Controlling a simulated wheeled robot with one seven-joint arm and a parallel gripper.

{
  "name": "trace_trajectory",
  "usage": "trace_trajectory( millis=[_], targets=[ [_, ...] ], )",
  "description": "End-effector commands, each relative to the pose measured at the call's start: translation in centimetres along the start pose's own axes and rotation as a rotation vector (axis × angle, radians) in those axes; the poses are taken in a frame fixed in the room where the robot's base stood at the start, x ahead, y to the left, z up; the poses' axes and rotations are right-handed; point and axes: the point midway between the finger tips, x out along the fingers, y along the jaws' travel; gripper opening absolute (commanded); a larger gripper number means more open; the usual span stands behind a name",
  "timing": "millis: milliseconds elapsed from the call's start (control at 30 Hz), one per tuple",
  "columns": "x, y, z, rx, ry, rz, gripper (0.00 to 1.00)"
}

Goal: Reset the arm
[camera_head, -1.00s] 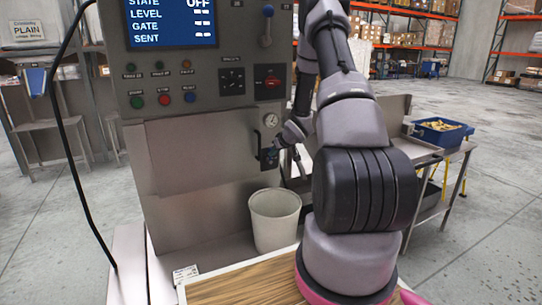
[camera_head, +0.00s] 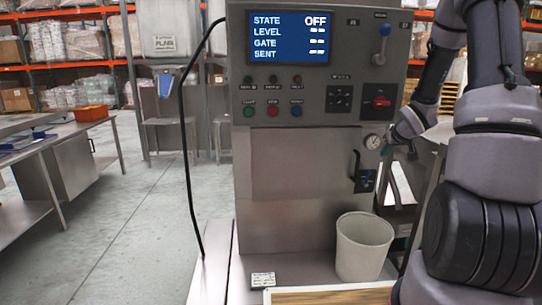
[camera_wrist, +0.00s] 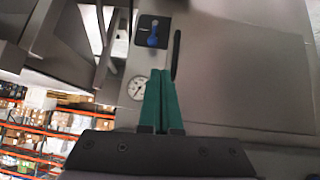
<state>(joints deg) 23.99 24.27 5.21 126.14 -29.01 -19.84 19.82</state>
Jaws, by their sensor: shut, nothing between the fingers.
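My gripper (camera_wrist: 160,100) shows in the wrist view with its two green fingers together and nothing between them. It points at the grey metal front of the weigher (camera_head: 295,165), near a round dial (camera_wrist: 137,88) and a blue-tipped lever (camera_wrist: 152,38). In the head view my arm fills the right side, and the gripper's fingers are mostly hidden beside the machine's right edge, near the dial (camera_head: 373,142). The machine's screen (camera_head: 288,38) reads STATE OFF, with dashes for LEVEL, GATE and SENT.
A pale bucket (camera_head: 362,248) stands at the machine's foot, below the black handle (camera_head: 362,175). A black cable (camera_head: 185,150) hangs at the machine's left. A steel table (camera_head: 40,165) with an orange bin (camera_head: 91,112) stands at far left. Open floor (camera_head: 135,215) lies between.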

Motion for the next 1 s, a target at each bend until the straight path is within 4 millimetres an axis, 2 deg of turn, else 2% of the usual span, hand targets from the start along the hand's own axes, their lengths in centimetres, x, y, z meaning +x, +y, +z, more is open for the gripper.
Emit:
trace_trajectory(
  millis=[33, 133, 267, 367, 567, 700, 833, 1000],
  targets=[
    [-2.7, -0.5, -1.6, 0.008, 0.003, 0.031, 0.00],
    [-7.4, -1.4, -3.2, 0.051, -0.017, 0.081, 0.00],
    [-13.7, -3.2, -4.1, 0.119, -0.040, 0.119, 0.00],
    [-18.5, -5.0, -4.0, 0.179, -0.058, 0.125, 0.00],
    [-27.6, -9.5, -1.8, 0.306, -0.100, 0.073, 0.00],
    [-33.3, -13.0, 0.9, 0.384, -0.137, -0.011, 0.00],
    [-37.2, -15.7, 3.4, 0.434, -0.171, -0.096, 0.00],
    [-39.9, -17.7, 5.3, 0.466, -0.202, -0.168, 0.00]
  ],
)
